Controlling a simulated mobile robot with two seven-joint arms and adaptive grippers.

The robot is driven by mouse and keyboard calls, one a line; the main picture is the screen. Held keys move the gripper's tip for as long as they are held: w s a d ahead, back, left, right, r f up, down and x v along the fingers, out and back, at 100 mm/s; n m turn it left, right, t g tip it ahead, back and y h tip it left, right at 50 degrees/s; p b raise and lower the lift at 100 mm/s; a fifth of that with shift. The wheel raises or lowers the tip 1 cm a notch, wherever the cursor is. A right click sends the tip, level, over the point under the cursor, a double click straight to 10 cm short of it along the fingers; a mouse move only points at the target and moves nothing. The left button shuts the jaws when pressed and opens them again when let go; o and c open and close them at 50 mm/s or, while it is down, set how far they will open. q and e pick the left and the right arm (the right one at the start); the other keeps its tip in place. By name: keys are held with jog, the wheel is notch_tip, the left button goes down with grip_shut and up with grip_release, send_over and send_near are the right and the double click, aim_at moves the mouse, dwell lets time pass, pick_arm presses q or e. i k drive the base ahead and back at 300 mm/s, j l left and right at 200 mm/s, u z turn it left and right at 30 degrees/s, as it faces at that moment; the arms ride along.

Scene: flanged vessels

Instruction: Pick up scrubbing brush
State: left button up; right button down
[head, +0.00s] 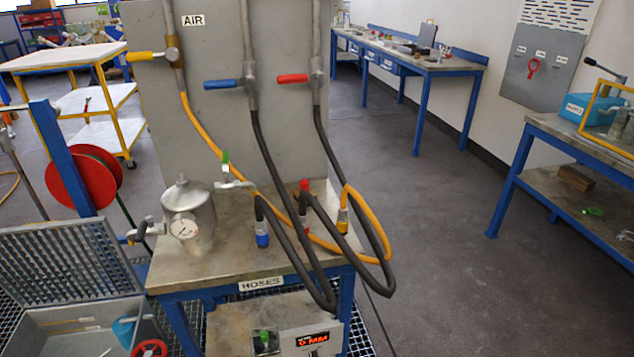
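I cannot clearly make out a scrubbing brush. A brown block-like thing (575,178) lies on the lower shelf of the blue-legged bench at the right; it may be the brush, but it is too small to tell. Neither of my grippers is in view.
A hose bench (215,264) stands in front, with a metal vessel (190,215) and looping hoses (290,235). The right bench (560,130) carries a blue box (590,112); a small green thing (593,211) lies below. A grated sink (65,260) is lower left. The grey floor (430,220) between is clear.

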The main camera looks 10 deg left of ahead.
aim_at(304, 182)
jog(key=i+l+u, duration=0.55)
jog(key=u, duration=0.15)
jog(key=i+l+u, duration=0.15)
jog(key=l+u, duration=0.2)
jog(key=l, duration=0.15)
jog(key=i+l+u, duration=0.15)
jog(key=l+u, duration=0.2)
